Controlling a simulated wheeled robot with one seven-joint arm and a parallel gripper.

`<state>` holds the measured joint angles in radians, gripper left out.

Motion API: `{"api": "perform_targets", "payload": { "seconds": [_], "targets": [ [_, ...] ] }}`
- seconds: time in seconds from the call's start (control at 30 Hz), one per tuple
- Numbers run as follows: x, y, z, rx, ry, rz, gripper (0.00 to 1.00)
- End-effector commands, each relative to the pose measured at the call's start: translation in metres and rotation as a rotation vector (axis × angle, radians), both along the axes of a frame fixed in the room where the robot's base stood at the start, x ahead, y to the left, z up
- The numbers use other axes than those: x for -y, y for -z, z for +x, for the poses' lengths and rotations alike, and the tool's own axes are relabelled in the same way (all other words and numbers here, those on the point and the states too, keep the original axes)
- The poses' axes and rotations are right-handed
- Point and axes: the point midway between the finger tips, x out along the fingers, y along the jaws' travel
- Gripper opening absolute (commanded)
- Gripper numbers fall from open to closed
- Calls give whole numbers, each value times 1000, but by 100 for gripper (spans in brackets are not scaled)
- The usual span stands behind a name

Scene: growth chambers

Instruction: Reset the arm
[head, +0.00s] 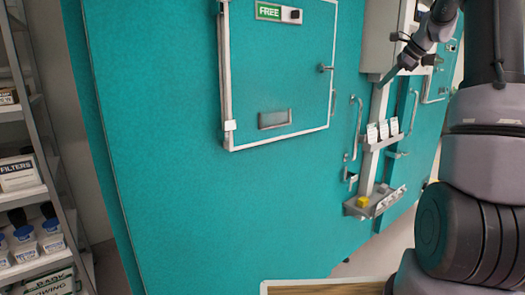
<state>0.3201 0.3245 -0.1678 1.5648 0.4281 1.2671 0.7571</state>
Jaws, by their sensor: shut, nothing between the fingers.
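My gripper (384,82) shows in the head view at the upper right. It points down and to the left, with its narrow fingers together and nothing held. It appears in front of the grey post and box between the teal chamber fronts; I cannot tell how far it is from them. My dark arm comes in from the right edge, bent at the top.
A teal chamber door (285,75) with a green FREE sign (268,11) is closed. A post carries a lower tray (376,204) with a yellow item and a small shelf with white cards (383,130). A shelving rack (62,185) stands left. A wood-edged surface (325,287) lies below.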

Motion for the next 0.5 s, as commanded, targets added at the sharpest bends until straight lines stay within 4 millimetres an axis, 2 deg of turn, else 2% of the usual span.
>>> {"api": "perform_targets", "payload": {
  "seconds": [0.03,0.2,0.33,0.5],
  "targets": [
    [-21,-15,-21,31,-64,-49,0],
    [-79,-42,-91,128,-295,-237,0],
    [-117,-50,-150,204,-477,-387,0],
    [-155,-46,-228,308,-718,-592,0]
  ]
}}
